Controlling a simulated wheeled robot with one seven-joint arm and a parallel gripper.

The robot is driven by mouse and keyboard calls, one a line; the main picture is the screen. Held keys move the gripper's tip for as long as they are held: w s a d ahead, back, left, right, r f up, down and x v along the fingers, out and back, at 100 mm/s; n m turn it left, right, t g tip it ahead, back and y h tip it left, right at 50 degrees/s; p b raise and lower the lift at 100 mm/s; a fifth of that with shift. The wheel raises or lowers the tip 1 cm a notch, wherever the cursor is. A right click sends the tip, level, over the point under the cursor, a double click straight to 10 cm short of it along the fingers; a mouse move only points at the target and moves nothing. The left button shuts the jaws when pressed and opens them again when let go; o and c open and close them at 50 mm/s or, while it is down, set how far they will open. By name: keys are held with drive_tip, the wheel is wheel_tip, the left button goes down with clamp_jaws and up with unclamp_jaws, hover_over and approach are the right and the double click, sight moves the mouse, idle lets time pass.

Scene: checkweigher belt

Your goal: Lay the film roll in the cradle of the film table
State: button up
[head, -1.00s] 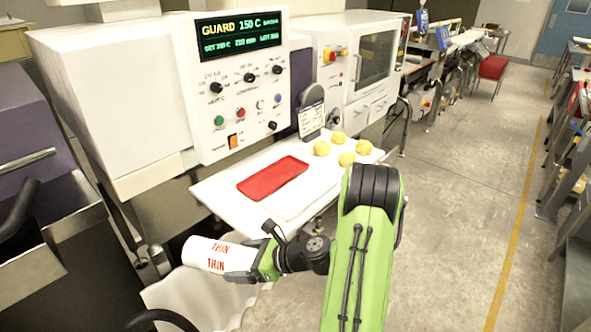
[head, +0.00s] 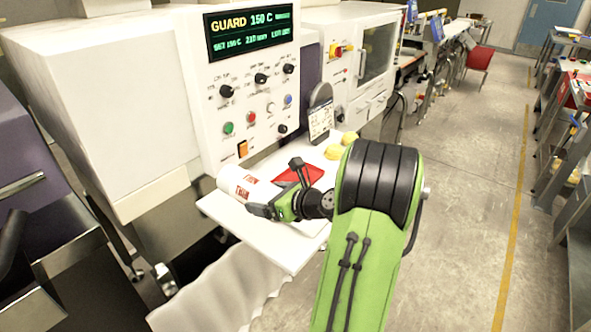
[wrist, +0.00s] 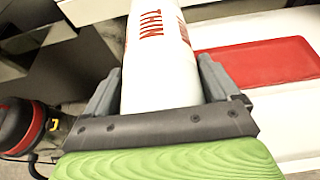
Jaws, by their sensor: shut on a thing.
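The film roll (head: 243,187) is white with red lettering that reads THIN. My gripper (head: 262,205) is shut on it; in the head view the roll lies over the left part of a white table (head: 285,252). In the wrist view the roll (wrist: 158,62) stands between the two grey fingers of my gripper (wrist: 160,90) and runs out of the top of the picture. I cannot tell whether the roll touches anything below it. I cannot make out the cradle of the film table in either view.
A red tray (head: 306,174) lies on the white table, partly behind my arm; yellow round items (head: 340,148) are beyond it. The control panel (head: 252,85) rises close behind the roll. A wavy white sheet (head: 220,290) hangs below the table. Open floor lies to the right.

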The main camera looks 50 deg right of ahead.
drive_tip(key=f+b, duration=0.1)
drive_tip(key=f, duration=0.2)
drive_tip(key=f+b, duration=0.2)
drive_tip(key=f, duration=0.1)
drive_tip(key=f+b, duration=0.1)
drive_tip(key=f, duration=0.3)
drive_tip(key=shift+w, duration=0.3)
drive_tip(key=shift+r, duration=0.1)
drive_tip(key=o, duration=1.2)
